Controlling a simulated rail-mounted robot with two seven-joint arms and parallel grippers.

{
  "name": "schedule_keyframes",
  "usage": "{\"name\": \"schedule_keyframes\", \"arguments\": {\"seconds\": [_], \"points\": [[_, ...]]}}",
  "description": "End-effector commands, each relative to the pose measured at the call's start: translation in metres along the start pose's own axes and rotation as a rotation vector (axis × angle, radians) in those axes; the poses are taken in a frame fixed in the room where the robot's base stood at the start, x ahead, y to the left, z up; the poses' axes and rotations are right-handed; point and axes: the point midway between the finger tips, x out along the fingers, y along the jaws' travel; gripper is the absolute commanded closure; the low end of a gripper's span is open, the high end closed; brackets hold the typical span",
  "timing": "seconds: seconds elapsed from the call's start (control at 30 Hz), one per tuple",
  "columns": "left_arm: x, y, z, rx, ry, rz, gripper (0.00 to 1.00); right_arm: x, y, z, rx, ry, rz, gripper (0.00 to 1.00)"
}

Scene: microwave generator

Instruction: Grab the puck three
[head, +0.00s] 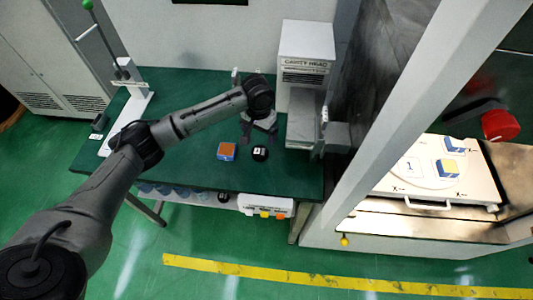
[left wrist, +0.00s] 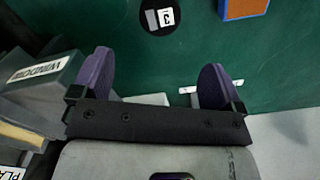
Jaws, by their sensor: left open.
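Puck three is a small black round puck (head: 260,153) with a white label, lying on the green table below the cavity head. In the left wrist view the puck (left wrist: 160,17) sits at the top edge, and its label reads 3. My left gripper (head: 259,137) is open and empty. My right gripper is not in view.
An orange-topped blue block (head: 227,151) lies left of the puck. The white cavity head (head: 306,55) stands at the back right. A grey part labelled WINDOW (left wrist: 40,75) is close to the left finger. A white lever press (head: 127,120) stands at the table's left end.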

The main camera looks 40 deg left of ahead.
Motion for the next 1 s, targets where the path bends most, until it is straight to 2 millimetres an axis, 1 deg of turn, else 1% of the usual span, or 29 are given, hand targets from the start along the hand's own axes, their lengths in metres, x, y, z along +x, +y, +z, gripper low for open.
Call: {"name": "schedule_keyframes", "arguments": {"seconds": [0.03,0.2,0.33,0.57,0.67,1.0], "points": [[0.012,0.000,0.000,0.000,-0.002,0.000,0.07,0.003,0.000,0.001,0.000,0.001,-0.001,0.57],[0.037,0.001,0.000,-0.001,-0.001,0.000,0.07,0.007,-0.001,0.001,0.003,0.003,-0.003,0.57],[0.048,0.001,0.000,-0.001,0.001,0.001,0.07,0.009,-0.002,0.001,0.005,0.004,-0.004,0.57],[0.055,0.001,0.000,-0.001,0.001,0.001,0.07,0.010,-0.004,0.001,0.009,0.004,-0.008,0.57],[0.061,0.001,0.001,0.000,0.001,0.001,0.07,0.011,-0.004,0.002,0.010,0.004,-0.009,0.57],[0.102,0.002,0.003,-0.001,0.000,0.001,0.07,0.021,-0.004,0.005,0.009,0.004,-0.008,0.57]]}}
